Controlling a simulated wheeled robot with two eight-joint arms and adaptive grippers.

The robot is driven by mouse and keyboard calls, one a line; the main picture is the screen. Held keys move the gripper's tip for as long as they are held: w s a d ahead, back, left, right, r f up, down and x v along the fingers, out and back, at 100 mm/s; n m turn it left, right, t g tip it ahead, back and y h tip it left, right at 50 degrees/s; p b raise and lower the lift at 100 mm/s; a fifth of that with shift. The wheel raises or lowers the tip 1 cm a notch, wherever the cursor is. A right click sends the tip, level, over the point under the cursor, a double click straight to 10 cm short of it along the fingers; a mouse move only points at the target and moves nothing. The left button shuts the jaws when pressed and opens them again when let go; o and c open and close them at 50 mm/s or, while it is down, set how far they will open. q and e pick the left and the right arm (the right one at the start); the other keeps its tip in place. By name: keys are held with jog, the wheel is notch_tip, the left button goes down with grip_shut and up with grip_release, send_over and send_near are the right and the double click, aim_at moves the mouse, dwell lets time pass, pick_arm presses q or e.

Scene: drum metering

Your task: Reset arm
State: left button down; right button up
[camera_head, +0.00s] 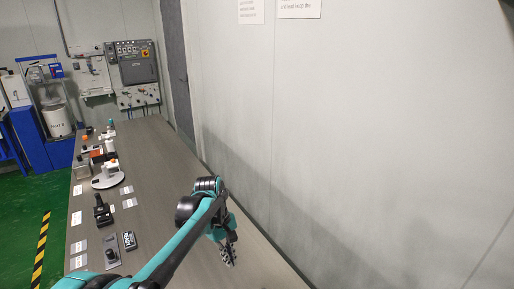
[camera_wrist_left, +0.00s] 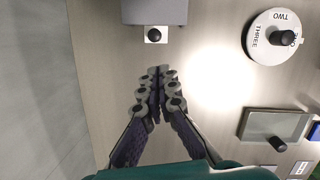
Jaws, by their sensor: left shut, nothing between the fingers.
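My left arm comes in from the lower left and reaches over the grey-brown table (camera_head: 160,160). My left gripper (camera_head: 228,254) hangs fingers-down near the table's wall side, apart from the objects. In the left wrist view the gripper (camera_wrist_left: 157,84) has its fingertips together with nothing between them. Bare table shows around the fingertips. My right gripper is in neither view.
A white disc (camera_wrist_left: 261,49) labelled TWO and THREE, a grey box (camera_wrist_left: 155,11) and a glass-topped case (camera_wrist_left: 272,125) have black knobs. Several small devices line the table's left side. A grey wall (camera_head: 340,130) borders the right. A control panel (camera_head: 132,62) is at the back.

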pick_arm(q)
jog(key=s+a+r+m+t+y, duration=0.1)
jog(key=s+a+m+t, duration=0.3)
jog(key=s, duration=0.5)
jog(key=s+a+m+t+y, duration=0.1)
jog(key=s+a+m+t, duration=0.3)
jog(key=s, duration=0.6)
jog(key=shift+s+a+r+m+t, duration=0.25)
jog(key=shift+r+m+t, duration=0.1)
jog(key=shift+m, duration=0.35)
